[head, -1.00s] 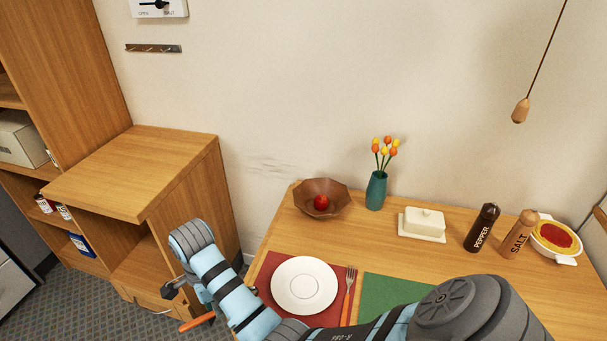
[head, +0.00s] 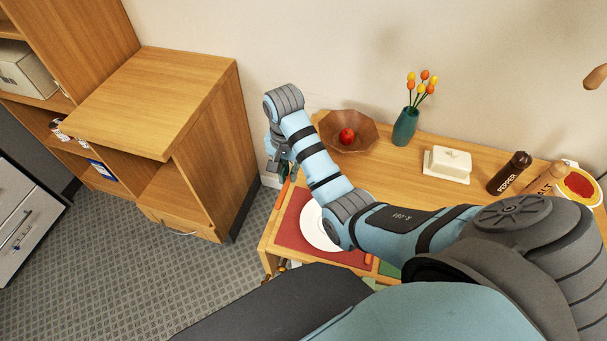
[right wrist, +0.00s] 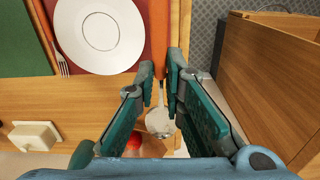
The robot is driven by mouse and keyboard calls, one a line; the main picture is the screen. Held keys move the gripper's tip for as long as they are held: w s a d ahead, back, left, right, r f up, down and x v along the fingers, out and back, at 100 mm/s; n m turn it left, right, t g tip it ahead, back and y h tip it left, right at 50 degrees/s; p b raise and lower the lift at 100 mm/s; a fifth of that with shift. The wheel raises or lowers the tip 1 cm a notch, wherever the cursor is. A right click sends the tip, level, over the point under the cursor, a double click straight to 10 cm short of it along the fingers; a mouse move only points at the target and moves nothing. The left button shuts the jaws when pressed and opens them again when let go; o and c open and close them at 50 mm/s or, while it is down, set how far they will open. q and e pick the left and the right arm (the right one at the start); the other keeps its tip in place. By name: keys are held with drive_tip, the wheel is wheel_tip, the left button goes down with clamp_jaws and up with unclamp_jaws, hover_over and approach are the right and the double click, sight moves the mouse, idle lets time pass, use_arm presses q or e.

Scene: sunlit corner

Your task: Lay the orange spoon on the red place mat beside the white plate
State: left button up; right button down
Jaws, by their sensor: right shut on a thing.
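The orange spoon (head: 284,192) has an orange handle and a metal bowl. My right gripper (right wrist: 160,72) is shut on it; the spoon's bowl (right wrist: 160,122) shows between the fingers in the right wrist view. In the head view the right gripper (head: 279,158) is at the table's left edge, with the spoon's handle pointing toward the front, just left of the mat. The red place mat (head: 292,228) lies at the table's left end. The white plate (head: 313,232) sits on it, partly hidden by my arm; it shows clearly in the right wrist view (right wrist: 100,30). My left gripper is out of view.
A fork (right wrist: 62,66) lies on the mat's other side, near a green mat (right wrist: 20,40). A wooden bowl (head: 362,134) with a red apple, a vase (head: 405,127), a butter dish (head: 447,164) and shakers stand behind. A wooden cabinet (head: 150,100) stands left, across a gap.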

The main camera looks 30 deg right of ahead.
drive_tip(key=b, duration=0.2)
hover_over(292, 215)
wheel_tip(292, 215, down, 8)
wheel_tip(292, 215, down, 12)
drive_tip(key=b, duration=0.3)
drive_tip(key=shift+r, duration=0.25)
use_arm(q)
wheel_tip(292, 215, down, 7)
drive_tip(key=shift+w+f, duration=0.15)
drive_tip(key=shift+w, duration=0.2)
use_arm(e)
drive_tip(key=shift+r, duration=0.1)
drive_tip(key=c, duration=2.1)
unclamp_jaws()
drive_tip(key=shift+o, duration=0.7)
